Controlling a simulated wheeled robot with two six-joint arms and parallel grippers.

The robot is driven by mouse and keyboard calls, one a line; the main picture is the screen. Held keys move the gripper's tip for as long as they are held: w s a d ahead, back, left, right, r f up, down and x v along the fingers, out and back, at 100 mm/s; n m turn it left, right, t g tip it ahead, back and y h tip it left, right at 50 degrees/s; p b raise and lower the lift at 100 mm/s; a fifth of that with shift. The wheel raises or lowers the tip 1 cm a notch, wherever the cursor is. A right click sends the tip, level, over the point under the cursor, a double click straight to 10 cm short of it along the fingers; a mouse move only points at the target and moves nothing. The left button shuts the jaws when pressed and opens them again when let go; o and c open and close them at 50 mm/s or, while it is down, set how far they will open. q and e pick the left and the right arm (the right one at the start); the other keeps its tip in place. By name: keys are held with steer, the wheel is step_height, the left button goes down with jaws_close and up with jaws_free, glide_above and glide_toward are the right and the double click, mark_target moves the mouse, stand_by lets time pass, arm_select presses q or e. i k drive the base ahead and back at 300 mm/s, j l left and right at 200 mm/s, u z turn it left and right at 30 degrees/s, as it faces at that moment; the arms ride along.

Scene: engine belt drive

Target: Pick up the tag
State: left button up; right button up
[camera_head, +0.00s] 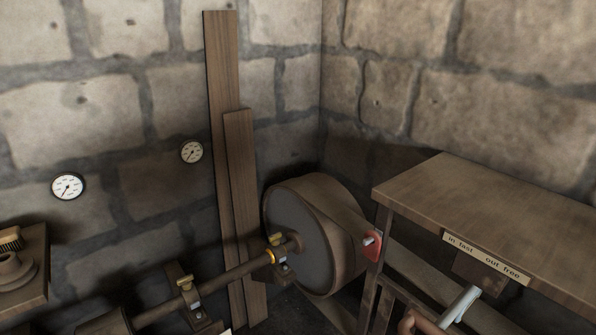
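A red tag (374,251) hangs at the left front corner of the wooden bench, beside the large drum. A small pale peg or knob shows against its upper left part. What holds the tag up is too small to make out. Neither of my grippers is in the head view.
The wooden bench (480,205) at the right carries a label strip (487,257) reading "in fast out free". A pale lever handle (459,306) stands below it. The large pulley drum (312,232) and its shaft (228,277) lie left of the tag. Planks (222,100) lean on the wall.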

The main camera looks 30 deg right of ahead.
mark_target(371, 251)
steer(key=z, duration=1.55)
